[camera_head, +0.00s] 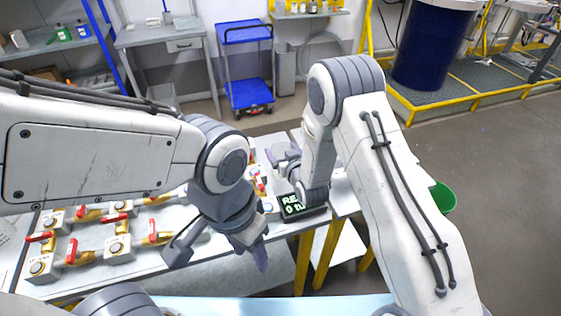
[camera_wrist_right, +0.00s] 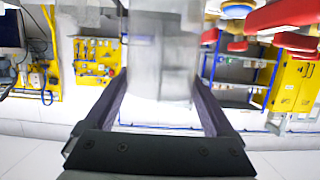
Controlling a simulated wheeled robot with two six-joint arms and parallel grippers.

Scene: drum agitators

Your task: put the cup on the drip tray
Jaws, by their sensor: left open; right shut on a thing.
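My right gripper (camera_head: 283,156) reaches over the bench at the picture's centre, beside a black unit with a lit display (camera_head: 298,203). In the right wrist view, its two dark fingers (camera_wrist_right: 158,82) are shut on a translucent grey-white thing, which looks like the cup (camera_wrist_right: 162,50). The cup is blurred there, and I cannot make it out in the head view. I cannot tell whether it touches anything below. My left gripper (camera_head: 222,256) is open and empty, low over the bench's front edge. I cannot pick out the drip tray for certain; my right arm may hide it.
Several valves with red handles (camera_head: 117,226) stand on the bench at left, near my left arm. A green bucket (camera_head: 444,197) is on the floor at right. A blue cart (camera_head: 247,65) and a blue drum (camera_head: 428,48) stand farther back. Open floor lies at right.

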